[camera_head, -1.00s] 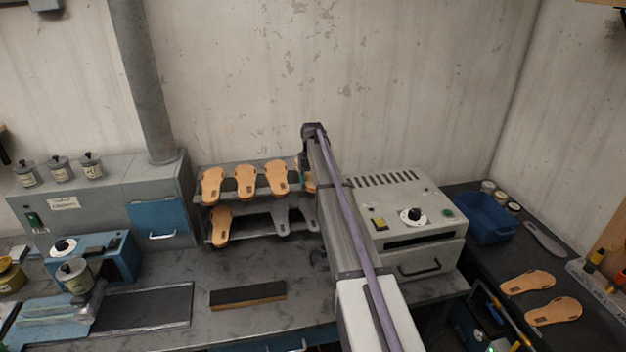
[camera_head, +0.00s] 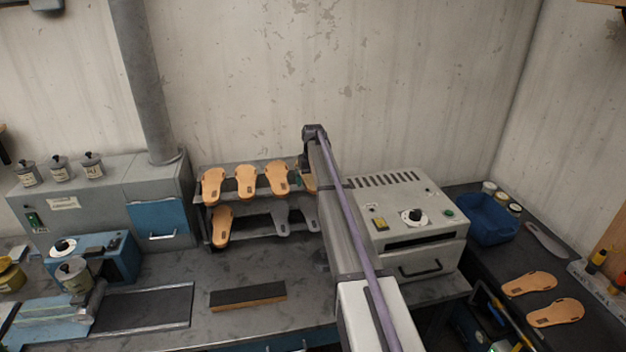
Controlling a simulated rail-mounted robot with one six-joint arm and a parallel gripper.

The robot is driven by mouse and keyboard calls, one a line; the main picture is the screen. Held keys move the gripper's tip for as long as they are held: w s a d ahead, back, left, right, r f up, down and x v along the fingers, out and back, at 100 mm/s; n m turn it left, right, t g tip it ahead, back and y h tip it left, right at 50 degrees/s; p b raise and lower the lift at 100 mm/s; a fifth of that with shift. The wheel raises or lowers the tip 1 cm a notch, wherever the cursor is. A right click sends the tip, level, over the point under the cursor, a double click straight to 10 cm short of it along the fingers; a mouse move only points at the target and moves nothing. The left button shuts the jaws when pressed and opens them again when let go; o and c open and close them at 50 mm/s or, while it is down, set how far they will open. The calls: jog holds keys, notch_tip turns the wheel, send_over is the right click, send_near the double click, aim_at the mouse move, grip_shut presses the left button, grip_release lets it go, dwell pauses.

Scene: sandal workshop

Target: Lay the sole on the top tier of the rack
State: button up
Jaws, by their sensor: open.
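The rack (camera_head: 262,236) stands against the wall with two tiers. Three tan soles (camera_head: 245,182) lie side by side on its top tier. A fourth tan sole (camera_head: 309,183) shows at the right end of the top tier, partly hidden behind my arm. The lower tier holds one tan sole (camera_head: 222,226) at the left and grey soles (camera_head: 281,219) at the right. My gripper (camera_head: 300,180) is at the right end of the top tier, beside the fourth sole. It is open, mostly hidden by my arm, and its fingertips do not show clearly.
A grey oven-like machine (camera_head: 405,235) stands right of my arm. A blue bin (camera_head: 490,218) and two tan soles (camera_head: 556,312) are on the right bench. A dark block (camera_head: 248,296) lies on the bench before the rack. A grey cabinet (camera_head: 110,200) borders the rack's left.

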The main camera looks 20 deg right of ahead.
notch_tip(320, 180, up, 8)
jog(key=p, duration=0.8)
jog(key=shift+f, duration=0.25)
